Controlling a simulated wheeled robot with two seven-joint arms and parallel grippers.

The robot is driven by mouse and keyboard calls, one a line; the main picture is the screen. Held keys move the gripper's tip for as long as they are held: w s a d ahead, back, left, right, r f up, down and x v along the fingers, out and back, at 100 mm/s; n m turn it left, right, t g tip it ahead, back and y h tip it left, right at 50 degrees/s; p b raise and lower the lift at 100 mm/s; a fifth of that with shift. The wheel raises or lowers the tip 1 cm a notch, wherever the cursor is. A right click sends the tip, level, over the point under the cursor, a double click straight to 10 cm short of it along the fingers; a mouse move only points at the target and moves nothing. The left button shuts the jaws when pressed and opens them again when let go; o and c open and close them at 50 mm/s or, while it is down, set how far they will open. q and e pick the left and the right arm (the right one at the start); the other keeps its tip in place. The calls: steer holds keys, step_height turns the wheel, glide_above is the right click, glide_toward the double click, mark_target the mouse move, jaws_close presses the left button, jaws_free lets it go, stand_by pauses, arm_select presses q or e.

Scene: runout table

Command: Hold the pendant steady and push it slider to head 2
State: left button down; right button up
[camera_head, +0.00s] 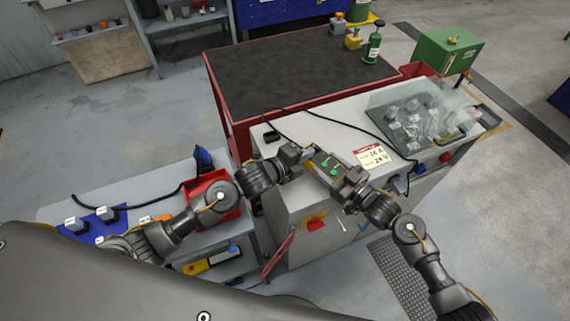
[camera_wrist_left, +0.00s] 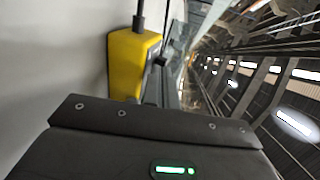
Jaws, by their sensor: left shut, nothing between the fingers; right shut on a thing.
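The pendant (camera_head: 328,163) is a small box with green round spots on its face, above the near end of the white cabinet top. In the left wrist view it is a yellow box (camera_wrist_left: 128,62) with a dark stem on top, standing left of centre. My right gripper (camera_head: 346,181) is shut on the pendant from its right side. My left gripper (camera_head: 304,155) is shut and empty at the pendant's left side; I cannot tell whether it touches. The slider and its head marks are too small or hidden to make out.
A sign (camera_head: 371,157) lies on the white cabinet (camera_head: 290,202), with a clear cover (camera_head: 425,110) farther right. Black cables cross the top. A red-framed table (camera_head: 290,75) stands behind. A red bin (camera_head: 214,190) and blue mat (camera_head: 95,222) lie at left.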

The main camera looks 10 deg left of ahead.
arm_select(q)
steer(key=f+v, duration=0.1)
steer(key=v, duration=1.1)
steer(key=shift+s+a, duration=0.15)
steer(key=shift+s, duration=0.15)
steer(key=shift+r, duration=0.1)
arm_select(e)
steer(key=o, duration=1.5)
steer(key=shift+d, duration=0.1)
